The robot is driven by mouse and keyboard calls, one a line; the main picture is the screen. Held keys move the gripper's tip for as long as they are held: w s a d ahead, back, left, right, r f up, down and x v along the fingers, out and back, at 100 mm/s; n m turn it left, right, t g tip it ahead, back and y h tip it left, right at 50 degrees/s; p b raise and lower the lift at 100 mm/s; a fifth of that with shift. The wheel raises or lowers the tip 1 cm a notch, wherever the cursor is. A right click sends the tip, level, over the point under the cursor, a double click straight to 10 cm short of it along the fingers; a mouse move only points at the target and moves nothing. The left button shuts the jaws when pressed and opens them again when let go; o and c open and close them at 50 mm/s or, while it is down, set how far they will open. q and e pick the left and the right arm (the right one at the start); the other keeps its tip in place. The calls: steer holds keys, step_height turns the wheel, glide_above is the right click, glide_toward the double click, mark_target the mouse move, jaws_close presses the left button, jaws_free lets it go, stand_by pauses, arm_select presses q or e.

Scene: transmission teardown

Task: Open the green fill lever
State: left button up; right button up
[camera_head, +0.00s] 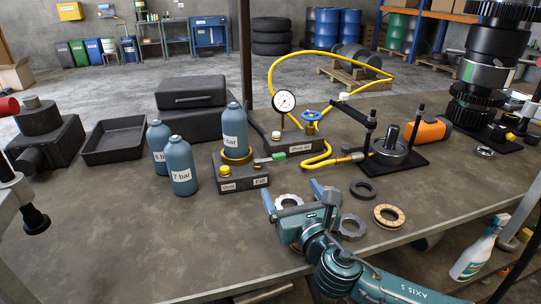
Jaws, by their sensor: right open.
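The green fill lever (278,157) sticks out to the right from a dark fill block (241,184) on the table. The block carries small white labels and a yellow knob. A blue bottle (235,130) marked "bar" stands upright in the brass ring on top of the block. My right gripper (293,196) is open in front of the block and to the right, nearer the table's front edge than the lever. Its fingers are apart from the lever, and I see nothing held between them. My left gripper is not in view.
Two blue bottles (181,165) stand left of the block. A gauge unit (290,146) with a yellow hose stands behind the lever. A clamp fixture (392,150) is to the right. Several rings, one tan (389,216), lie right of my gripper. The table's front left is clear.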

mark_target(274, 158)
steer(key=x, duration=1.2)
steer(key=shift+w+a, duration=0.1)
steer(key=shift+w, duration=0.2)
steer(key=shift+c, duration=0.6)
steer(key=c, duration=1.1)
